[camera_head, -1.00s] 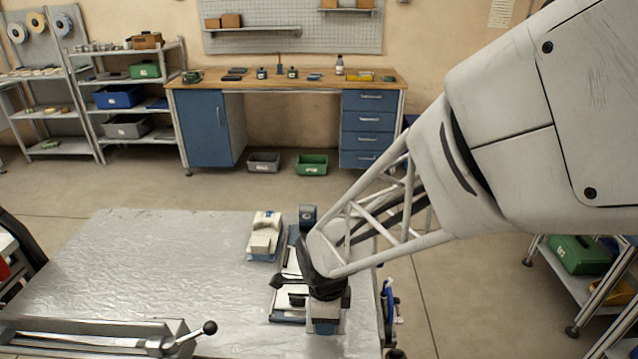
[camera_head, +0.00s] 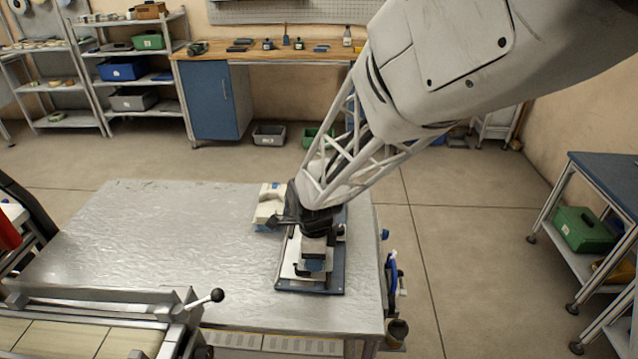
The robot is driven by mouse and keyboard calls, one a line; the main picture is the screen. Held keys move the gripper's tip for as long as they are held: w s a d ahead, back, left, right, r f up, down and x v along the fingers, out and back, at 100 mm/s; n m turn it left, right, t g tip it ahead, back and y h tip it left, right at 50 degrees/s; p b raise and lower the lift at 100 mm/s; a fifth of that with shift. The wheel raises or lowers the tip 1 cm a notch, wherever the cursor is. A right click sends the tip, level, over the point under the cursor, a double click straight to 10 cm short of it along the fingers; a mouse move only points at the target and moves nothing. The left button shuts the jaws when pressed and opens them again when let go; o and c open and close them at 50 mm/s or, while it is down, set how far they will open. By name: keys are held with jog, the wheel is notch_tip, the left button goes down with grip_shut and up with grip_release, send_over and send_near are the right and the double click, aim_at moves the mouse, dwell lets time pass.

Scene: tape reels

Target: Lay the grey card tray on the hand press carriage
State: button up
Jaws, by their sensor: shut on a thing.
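My gripper (camera_head: 314,266) is over the right part of the metal table, pointing down and seen from behind. It is shut on a pale grey piece, which I take for the grey card tray; jaws and wrist hide most of it. Directly below is a low device with a dark blue base plate (camera_head: 338,270) and pale parts on top, which looks like the hand press. Its carriage is largely hidden by my gripper and arm. Whether the held piece touches the carriage cannot be told.
A cream-and-blue device (camera_head: 268,205) stands close behind and left of my gripper. A long machine with a black-knobbed lever (camera_head: 217,295) lies at the front left. The metal table (camera_head: 170,235) is bare between them. Blue tools hang by its right edge.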

jog(key=shift+w+a+f, duration=0.1)
jog(key=shift+w+a, duration=0.25)
jog(key=shift+w, duration=0.5)
jog(key=shift+w+a+f, duration=0.1)
jog(key=shift+w+a, duration=0.3)
jog(key=shift+w, duration=0.4)
jog(key=shift+w+a+f, duration=0.1)
jog(key=shift+w+a, duration=0.25)
jog(key=shift+w, duration=0.5)
jog(key=shift+w+a, duration=0.15)
jog(key=shift+w, duration=0.3)
jog(key=shift+f, duration=1.75)
jog(key=o, duration=1)
jog(key=shift+f, duration=0.1)
notch_tip(320, 180, up, 12)
jog(key=shift+s+r, duration=0.1)
jog(key=shift+r, duration=0.05)
